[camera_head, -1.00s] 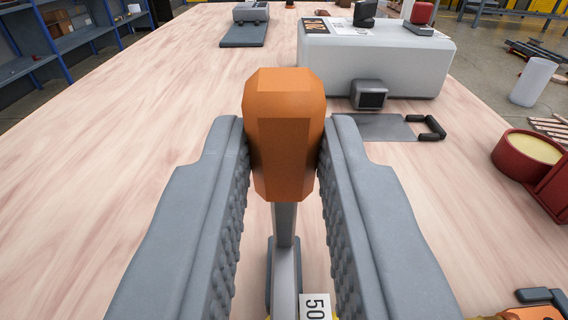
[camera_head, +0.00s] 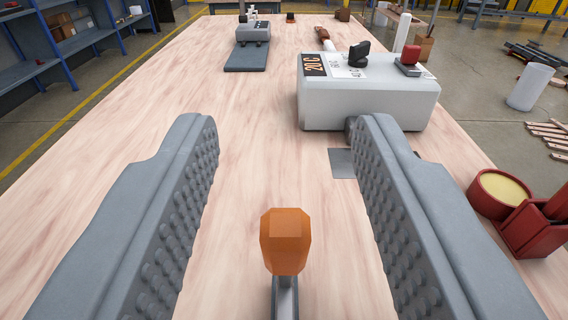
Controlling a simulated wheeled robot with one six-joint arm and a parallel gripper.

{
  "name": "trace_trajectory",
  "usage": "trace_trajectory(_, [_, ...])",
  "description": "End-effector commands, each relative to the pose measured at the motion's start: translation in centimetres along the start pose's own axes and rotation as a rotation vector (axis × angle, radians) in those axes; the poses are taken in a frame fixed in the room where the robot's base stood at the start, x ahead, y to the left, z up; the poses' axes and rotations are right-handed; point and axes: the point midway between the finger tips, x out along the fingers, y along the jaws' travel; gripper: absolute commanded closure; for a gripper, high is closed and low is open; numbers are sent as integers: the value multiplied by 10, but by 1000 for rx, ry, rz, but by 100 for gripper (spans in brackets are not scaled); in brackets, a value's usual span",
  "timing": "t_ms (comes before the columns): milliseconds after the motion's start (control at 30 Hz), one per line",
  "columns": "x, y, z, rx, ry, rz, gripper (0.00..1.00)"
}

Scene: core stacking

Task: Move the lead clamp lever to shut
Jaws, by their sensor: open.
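The clamp lever's orange faceted knob (camera_head: 285,241) stands at the lower middle of the view, on top of a grey metal lever arm (camera_head: 285,297). The lever stands roughly upright in this view. My gripper (camera_head: 284,135) is wide open, with one studded grey finger on each side. The knob is between and below the fingers, touching neither. The lever's base and the rest of the clamp are out of view below the bottom edge.
A white-grey machine (camera_head: 369,104) labelled 20 C, with black and red controls, stands behind the right finger. A red pot (camera_head: 490,196) and red holder (camera_head: 530,228) sit at right. A grey device (camera_head: 255,32) stands at the far left. The wooden tabletop (camera_head: 110,150) at left is clear.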

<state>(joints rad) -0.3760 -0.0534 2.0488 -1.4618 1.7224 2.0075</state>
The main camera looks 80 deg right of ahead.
Motion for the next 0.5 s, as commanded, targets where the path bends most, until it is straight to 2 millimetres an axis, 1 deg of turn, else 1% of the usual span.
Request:
trace_trajectory(33, [0,0,-9,2,0,0,58])
trace_trajectory(200, [-1,0,-28,1,1,0,58])
trace_trajectory(333, [-1,0,-35,-1,1,0,58])
trace_trajectory(500, [-1,0,-36,-2,1,0,58])
